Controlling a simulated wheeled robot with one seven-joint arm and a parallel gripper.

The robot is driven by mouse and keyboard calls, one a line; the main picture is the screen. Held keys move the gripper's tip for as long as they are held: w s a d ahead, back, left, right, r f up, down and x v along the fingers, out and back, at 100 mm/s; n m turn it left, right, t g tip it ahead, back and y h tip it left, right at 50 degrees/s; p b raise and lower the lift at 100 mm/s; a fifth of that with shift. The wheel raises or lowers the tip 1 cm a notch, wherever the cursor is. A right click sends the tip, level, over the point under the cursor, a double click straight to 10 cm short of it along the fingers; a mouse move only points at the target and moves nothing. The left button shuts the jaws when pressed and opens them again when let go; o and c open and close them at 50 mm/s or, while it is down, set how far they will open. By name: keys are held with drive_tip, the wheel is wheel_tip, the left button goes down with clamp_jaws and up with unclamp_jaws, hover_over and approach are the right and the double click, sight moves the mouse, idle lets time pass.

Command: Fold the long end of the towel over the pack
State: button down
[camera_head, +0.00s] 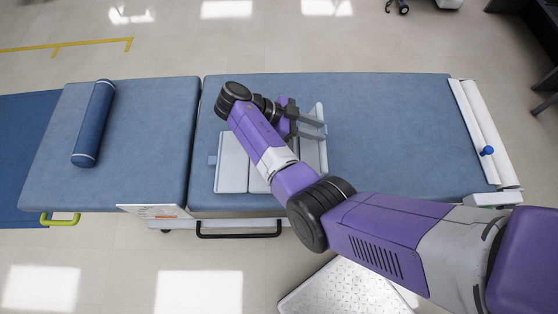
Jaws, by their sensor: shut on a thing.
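The pale grey-white towel (232,163) lies on the blue padded table, left of and partly beneath my arm. Its right part (322,155) shows as a narrow light strip beyond my arm, by my fingertips. My gripper (322,129) is shut on the towel at this strip, its grey fingers pointing right. The pack itself cannot be made out; my arm hides the middle of the towel.
The blue treatment table (400,120) has free room right of the towel. A dark blue bolster (94,123) lies on its left section. A white paper roll (485,130) spans the right end. A black handle (238,235) runs along the front edge. A white textured plate (345,290) is on the floor.

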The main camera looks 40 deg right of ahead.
drive_tip(key=shift+a, duration=0.1)
drive_tip(key=shift+w+a+g+h+b, duration=0.5)
drive_tip(key=shift+w+a+h, duration=0.15)
drive_tip(key=shift+a, duration=0.3)
drive_tip(key=c, duration=1.1)
unclamp_jaws()
drive_tip(key=shift+d+r, duration=0.1)
drive_tip(key=shift+o, duration=0.2)
drive_tip(key=shift+v, duration=2.55)
